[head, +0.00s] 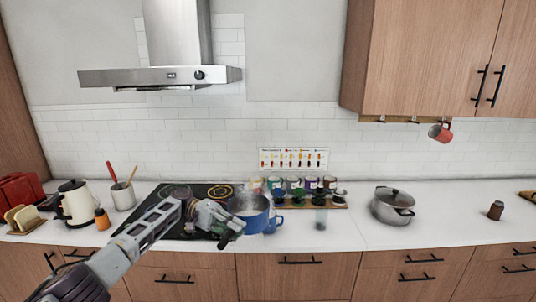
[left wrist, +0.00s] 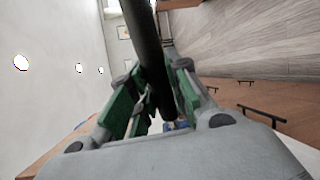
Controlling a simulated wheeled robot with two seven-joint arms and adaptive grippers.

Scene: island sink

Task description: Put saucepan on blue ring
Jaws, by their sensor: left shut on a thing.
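In the left wrist view, the green-padded fingers (left wrist: 150,100) are shut on a long black handle (left wrist: 148,45), which I take as the saucepan's. The cooktop (head: 153,203) shows a green ring (head: 175,190) at back left and a yellow ring (head: 221,190) at back right. I see no blue ring; my arm covers part of the cooktop's front. My right gripper is not in view.
A utensil crock (head: 122,197) and kettle (head: 77,204) are left of the cooktop.

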